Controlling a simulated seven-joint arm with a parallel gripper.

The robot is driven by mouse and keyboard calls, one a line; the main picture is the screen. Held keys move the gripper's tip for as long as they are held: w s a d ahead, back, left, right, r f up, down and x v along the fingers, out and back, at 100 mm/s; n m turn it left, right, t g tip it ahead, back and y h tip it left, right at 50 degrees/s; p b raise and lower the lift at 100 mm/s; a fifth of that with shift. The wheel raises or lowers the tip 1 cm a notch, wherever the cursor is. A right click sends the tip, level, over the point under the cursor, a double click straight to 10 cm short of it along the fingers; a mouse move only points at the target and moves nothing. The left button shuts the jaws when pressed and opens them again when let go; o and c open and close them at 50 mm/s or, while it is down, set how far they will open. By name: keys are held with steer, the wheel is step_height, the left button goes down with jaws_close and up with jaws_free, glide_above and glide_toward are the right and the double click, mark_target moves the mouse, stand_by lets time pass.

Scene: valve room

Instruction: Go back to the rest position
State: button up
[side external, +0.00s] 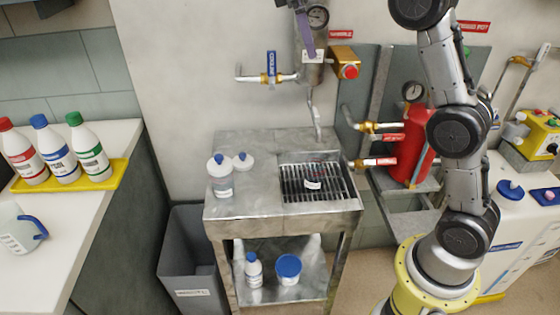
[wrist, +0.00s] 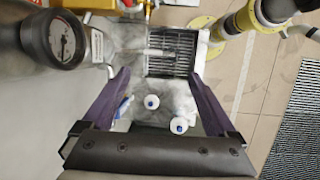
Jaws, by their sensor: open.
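My gripper (wrist: 159,74) is open in the wrist view, its two purple fingers wide apart with nothing between them. It is high above the metal sink bench (side external: 255,215). In the side view part of my gripper (side external: 306,32) shows at the top edge, in front of the pipe and gauge; the rest of it is cut off. Two white bottles with blue caps, a larger one (side external: 220,175) and a smaller one (side external: 243,161), stand on the left of the bench top. The black grate (side external: 318,190) lies to their right, with a small white labelled item on it.
A gauge (wrist: 62,40) is close to my left finger in the wrist view. Wall pipes with a blue-handled valve (side external: 271,65) and a red-knobbed brass valve (side external: 348,70) are near my gripper. Several capped bottles stand in a yellow tray (side external: 110,178) at left. A grey bin (side external: 188,255) is below.

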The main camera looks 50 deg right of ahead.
steer(key=s+a+r+m+t+y, duration=0.1)
steer(key=s+a+t, duration=0.1)
steer(key=s, duration=0.7)
steer(key=s+a+r+t, duration=0.2)
steer(key=s, duration=0.6)
steer(key=s+a+f+m+t+y, duration=0.1)
steer(key=s+f+m, duration=0.3)
steer(key=f, duration=0.4)
steer(key=s+a+f+m+t+y, duration=0.1)
steer(key=s+a+f+m+t, duration=0.1)
steer(key=s+f, duration=0.3)
step_height(320, 180, down, 3)
steer(key=shift+a+r+m+t, duration=0.1)
steer(key=shift+a+m+t, duration=0.2)
steer(key=shift+a+m, duration=0.5)
steer(key=shift+d, duration=0.1)
